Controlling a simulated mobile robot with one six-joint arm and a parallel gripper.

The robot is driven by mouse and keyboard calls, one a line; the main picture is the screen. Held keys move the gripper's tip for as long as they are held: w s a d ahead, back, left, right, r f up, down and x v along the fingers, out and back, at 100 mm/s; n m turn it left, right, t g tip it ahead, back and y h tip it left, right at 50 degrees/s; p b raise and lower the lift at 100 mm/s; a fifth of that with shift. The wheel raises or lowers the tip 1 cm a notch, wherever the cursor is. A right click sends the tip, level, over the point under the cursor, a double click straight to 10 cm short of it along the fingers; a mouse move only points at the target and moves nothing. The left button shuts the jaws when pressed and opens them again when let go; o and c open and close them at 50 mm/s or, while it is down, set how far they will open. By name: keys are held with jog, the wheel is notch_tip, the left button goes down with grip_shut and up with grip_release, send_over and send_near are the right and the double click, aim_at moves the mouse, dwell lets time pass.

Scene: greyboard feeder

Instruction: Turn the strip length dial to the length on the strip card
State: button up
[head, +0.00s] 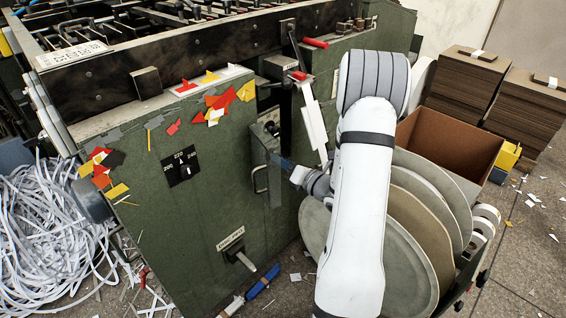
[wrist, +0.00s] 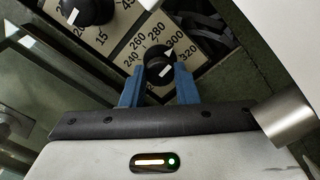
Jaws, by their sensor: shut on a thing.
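In the wrist view a black round dial knob (wrist: 158,56) with a white mark sits on a pale scale plate (wrist: 198,54) printed 240, 260, 280, 300 and 320. The exact setting is hard to read. My gripper (wrist: 159,78) has its blue fingers on both sides of the knob and is shut on it. In the head view my gripper (head: 286,164) reaches the green machine's front beside an open-looking panel; the held knob is hidden there. I cannot tell which label is the strip card.
A second black knob (wrist: 86,10) is close by at upper left in the wrist view. The head view shows another dial (head: 184,170), a lever (head: 243,260), a door handle (head: 260,180), large grey discs (head: 426,225) and a heap of paper strips (head: 50,225).

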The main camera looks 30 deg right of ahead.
jog(key=o, duration=1)
jog(key=p+v, duration=0.2)
jog(key=v, duration=0.5)
jog(key=shift+s, duration=0.35)
jog(key=shift+d, duration=0.1)
